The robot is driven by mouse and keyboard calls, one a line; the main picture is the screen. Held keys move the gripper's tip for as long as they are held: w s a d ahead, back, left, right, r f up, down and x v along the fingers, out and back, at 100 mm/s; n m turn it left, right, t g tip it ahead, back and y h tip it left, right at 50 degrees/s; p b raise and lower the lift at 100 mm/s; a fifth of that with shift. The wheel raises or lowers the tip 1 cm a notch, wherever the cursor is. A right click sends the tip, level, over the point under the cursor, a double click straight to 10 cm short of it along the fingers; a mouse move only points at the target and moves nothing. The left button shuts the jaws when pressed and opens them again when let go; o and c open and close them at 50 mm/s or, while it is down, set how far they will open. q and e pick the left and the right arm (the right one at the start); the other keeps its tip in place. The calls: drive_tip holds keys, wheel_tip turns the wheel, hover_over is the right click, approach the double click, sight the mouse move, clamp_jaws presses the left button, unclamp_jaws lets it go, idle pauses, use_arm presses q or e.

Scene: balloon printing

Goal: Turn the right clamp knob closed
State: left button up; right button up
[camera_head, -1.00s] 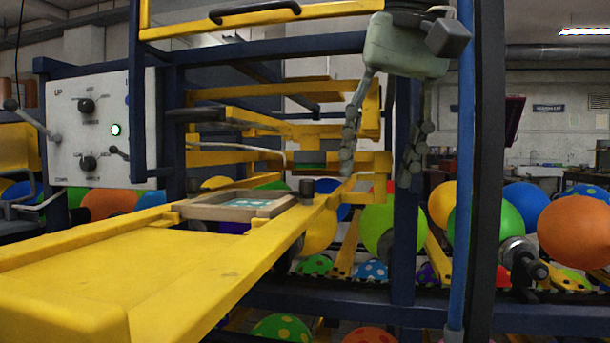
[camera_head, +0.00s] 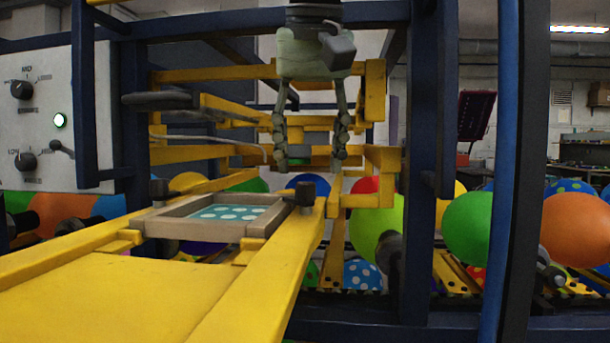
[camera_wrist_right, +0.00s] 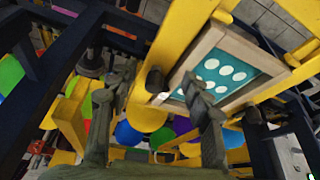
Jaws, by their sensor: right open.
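The right clamp knob (camera_head: 305,195) is a dark, short cylinder on the yellow beam, at the right corner of the framed screen (camera_head: 190,229). In the right wrist view a dark knob (camera_wrist_right: 155,80) beside the screen frame shows between my fingers; I take it for the same one. My right gripper (camera_head: 309,165) points down with fingers apart and nothing between them, above the right knob in the head view. Its fingers also show in the wrist view (camera_wrist_right: 147,90). A second dark knob (camera_head: 159,190) stands at the screen's left side. My left gripper is not in view.
Yellow rails (camera_head: 220,74) and dark blue posts (camera_head: 418,200) surround the gripper closely. A yellow platform (camera_head: 130,300) lies in front. A control panel (camera_head: 45,120) is at left. Several balloons, including a green one (camera_head: 375,228), sit behind and right.

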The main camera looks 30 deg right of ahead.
drive_tip(key=p, duration=0.1)
hover_over(306, 182)
drive_tip(key=s+a, duration=0.1)
drive_tip(key=s, duration=0.2)
drive_tip(key=x, duration=0.4)
drive_tip(key=shift+w+r, duration=0.1)
drive_tip(key=shift+w, duration=0.15)
drive_tip(key=shift+w+f, duration=0.2)
drive_tip(key=shift+f, duration=0.35)
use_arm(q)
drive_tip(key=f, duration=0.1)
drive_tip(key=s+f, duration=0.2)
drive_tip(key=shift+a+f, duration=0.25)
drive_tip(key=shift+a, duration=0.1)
use_arm(e)
drive_tip(key=shift+c, duration=0.5)
clamp_jaws()
